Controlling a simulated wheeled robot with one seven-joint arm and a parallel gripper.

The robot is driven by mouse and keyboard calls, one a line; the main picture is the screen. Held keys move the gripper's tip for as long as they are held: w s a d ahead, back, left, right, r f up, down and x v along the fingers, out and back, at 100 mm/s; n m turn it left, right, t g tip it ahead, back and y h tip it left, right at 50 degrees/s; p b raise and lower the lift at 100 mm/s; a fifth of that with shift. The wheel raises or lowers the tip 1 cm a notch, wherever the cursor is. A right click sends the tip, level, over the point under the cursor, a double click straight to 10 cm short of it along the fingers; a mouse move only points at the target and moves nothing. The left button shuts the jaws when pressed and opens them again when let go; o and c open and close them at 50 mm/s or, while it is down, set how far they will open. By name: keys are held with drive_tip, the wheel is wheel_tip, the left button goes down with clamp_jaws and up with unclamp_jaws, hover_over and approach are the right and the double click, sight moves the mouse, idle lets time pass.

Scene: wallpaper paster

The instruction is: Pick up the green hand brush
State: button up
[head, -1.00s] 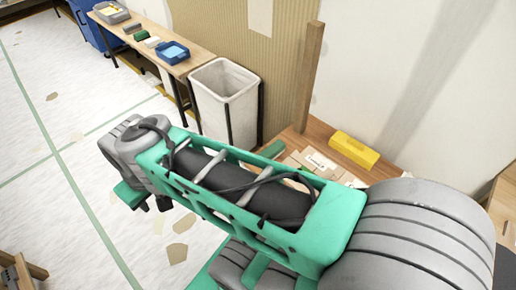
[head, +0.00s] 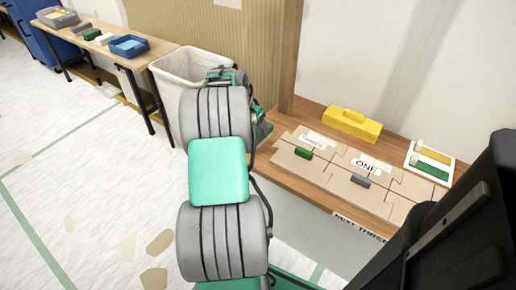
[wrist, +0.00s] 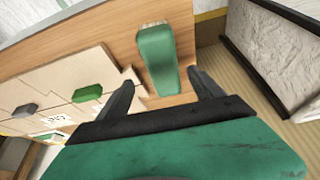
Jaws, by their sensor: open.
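The green hand brush (wrist: 158,62) lies on the wooden table (wrist: 105,40) in the wrist view, a long rounded green body with a pale edge at its far end. My gripper (wrist: 163,86) is open and empty. Its two dark fingers point toward the brush, one on either side of the line of its near end. I cannot tell the remaining height above it. In the head view my arm covers most of that end of the table, and the brush is not clearly seen there.
Tan puzzle-shaped boards carry a smaller green block (head: 303,153) and a grey block (head: 360,181). A yellow block (head: 352,124) and a white tray (head: 410,158) stand behind. A white bin (head: 168,72) stands beside the table's left end, close to my arm.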

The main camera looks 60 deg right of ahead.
sight(257, 132)
drive_tip(key=x, duration=0.2)
drive_tip(key=b+x, duration=0.1)
drive_tip(key=x, duration=0.1)
drive_tip(key=b+x, duration=0.1)
drive_tip(key=x, duration=0.2)
drive_tip(key=shift+w+d, duration=0.15)
drive_tip(key=shift+w, duration=0.1)
drive_tip(key=shift+c, duration=0.6)
drive_tip(key=c, duration=1.5)
